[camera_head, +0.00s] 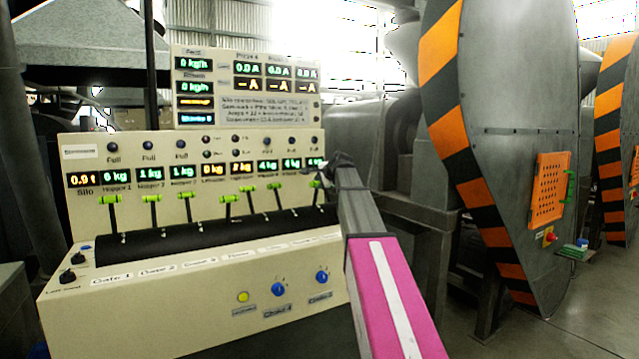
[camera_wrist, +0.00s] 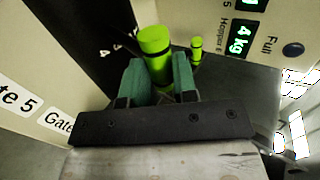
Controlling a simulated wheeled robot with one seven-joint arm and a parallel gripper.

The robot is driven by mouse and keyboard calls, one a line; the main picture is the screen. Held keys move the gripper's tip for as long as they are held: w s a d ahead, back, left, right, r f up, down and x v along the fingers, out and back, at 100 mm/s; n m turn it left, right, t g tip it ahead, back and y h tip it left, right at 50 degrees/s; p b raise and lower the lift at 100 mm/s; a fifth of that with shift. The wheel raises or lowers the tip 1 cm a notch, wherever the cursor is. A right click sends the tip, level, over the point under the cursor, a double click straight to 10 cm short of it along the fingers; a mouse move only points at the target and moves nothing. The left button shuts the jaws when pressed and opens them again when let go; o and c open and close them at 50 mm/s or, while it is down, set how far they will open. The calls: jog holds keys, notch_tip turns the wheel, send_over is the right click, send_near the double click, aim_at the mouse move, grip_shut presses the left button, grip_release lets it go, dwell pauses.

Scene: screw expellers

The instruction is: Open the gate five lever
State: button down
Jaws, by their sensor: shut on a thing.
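My gripper (camera_wrist: 158,88) has teal fingers, shut on the bright green handle of a lever (camera_wrist: 152,40) in the wrist view. The handle stands up between the fingers. A label reading "e 5" (camera_wrist: 18,102) and a partly hidden "Gate" label lie on the cream panel to the left; which label belongs to the held lever is unclear.
A second green lever (camera_wrist: 196,45) stands close beyond my gripper in the wrist view. Several more green levers (camera_head: 152,198) stand to the left along the cream control console (camera_head: 190,290). A large grey machine with orange-and-black stripes (camera_head: 520,130) stands to the right.

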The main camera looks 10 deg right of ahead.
jog(key=shift+f, duration=0.45)
jog(key=c, duration=1)
grip_release()
jog(key=shift+w+f, duration=0.1)
jog(key=shift+f, duration=0.05)
jog(key=shift+o, duration=0.4)
jog(key=shift+r, duration=0.2)
jog(key=shift+r, duration=0.1)
jog(key=v, duration=1)
jog(key=shift+s+r, duration=0.2)
jog(key=shift+s, duration=0.15)
